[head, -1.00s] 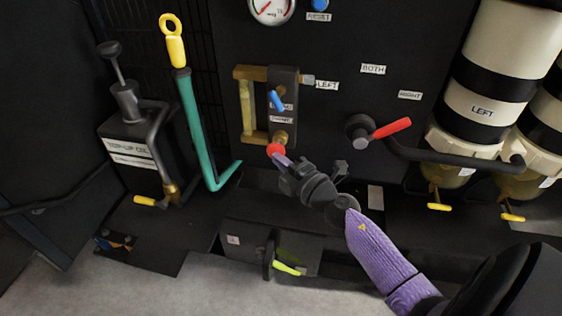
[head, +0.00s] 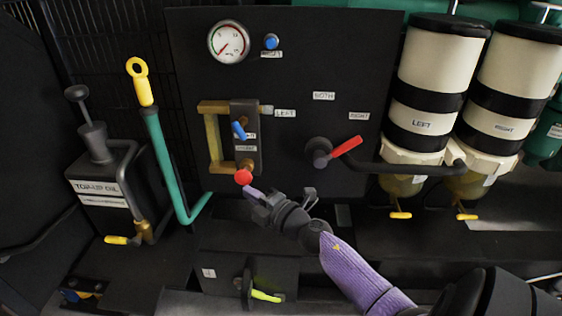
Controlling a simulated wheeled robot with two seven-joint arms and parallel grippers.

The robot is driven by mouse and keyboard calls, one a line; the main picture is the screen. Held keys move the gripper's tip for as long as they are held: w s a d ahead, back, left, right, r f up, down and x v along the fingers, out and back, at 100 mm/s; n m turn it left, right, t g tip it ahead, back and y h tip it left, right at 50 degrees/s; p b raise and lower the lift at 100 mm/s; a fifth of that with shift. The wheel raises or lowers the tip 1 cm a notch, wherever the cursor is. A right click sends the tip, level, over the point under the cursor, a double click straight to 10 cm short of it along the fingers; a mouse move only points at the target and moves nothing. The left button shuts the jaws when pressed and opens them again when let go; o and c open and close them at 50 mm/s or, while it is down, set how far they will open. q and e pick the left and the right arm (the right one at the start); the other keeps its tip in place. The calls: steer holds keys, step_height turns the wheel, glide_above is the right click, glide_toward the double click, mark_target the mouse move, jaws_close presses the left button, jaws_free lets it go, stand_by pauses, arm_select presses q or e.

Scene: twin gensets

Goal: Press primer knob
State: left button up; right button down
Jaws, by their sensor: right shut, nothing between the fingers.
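The red round knob (head: 243,177), which looks like the primer knob, sticks out below a brass fitting (head: 246,165) on the dark panel in the head view. My right gripper (head: 250,192) comes in from the lower right. It is shut and empty. Its purple fingertip is just below and right of the red knob. I cannot tell whether it touches the knob. The knob's face shows in full. My left gripper is not in view.
A blue lever (head: 239,130) is above the knob. A red-handled selector valve (head: 344,148) is to the right, with striped filter canisters (head: 436,85) beyond. A gauge (head: 229,41) is above.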

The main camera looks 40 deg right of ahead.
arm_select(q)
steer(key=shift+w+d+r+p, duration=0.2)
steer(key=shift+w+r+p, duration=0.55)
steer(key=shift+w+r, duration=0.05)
arm_select(e)
steer(key=s, duration=0.9)
steer(key=shift+d, duration=0.45)
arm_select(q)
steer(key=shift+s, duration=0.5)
arm_select(e)
steer(key=shift+w, duration=0.1)
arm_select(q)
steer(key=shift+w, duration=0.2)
